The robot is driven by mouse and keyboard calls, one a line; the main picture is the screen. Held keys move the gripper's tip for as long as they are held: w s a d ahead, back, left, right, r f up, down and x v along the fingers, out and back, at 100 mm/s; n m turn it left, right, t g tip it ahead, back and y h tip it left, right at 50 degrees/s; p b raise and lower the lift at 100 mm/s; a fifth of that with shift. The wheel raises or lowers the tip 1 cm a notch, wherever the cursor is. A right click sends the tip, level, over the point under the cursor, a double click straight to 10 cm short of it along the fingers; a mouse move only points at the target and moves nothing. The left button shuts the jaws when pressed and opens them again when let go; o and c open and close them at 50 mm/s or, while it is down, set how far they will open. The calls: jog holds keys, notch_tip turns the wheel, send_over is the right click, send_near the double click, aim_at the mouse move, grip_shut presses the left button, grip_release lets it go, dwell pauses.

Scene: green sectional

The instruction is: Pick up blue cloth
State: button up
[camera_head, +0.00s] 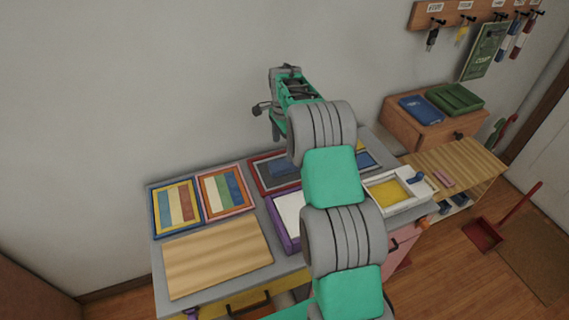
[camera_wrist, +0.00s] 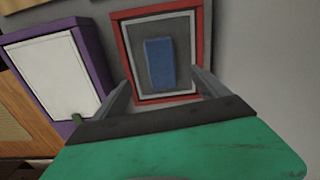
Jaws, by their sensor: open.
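A blue cloth (camera_wrist: 160,63), seen as a small folded-looking rectangle, lies in a grey tray with a red outer frame (camera_wrist: 125,52). In the head view my arm hides part of the red-framed tray (camera_head: 262,184).
A purple-framed white panel (camera_head: 288,207) lies beside the tray on the grey table. Two striped framed panels (camera_head: 175,205) and a wooden board (camera_head: 218,256) lie at left. A white box with yellow inside (camera_head: 398,190) stands right of my arm. The wall is close behind.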

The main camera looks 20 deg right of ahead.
aim_at(286, 163)
jog(key=shift+m, duration=0.5)
jog(key=f, duration=0.3)
jog(key=f+p, duration=0.1)
jog(key=f, duration=0.2)
jog(key=d+f+p, duration=0.1)
jog(key=f, duration=0.2)
jog(key=shift+w+f, duration=0.2)
jog(key=shift+f, duration=0.05)
jog(key=shift+c, duration=0.6)
jog(key=c, duration=1.3)
jog(key=shift+r, duration=0.1)
jog(key=shift+c, duration=0.2)
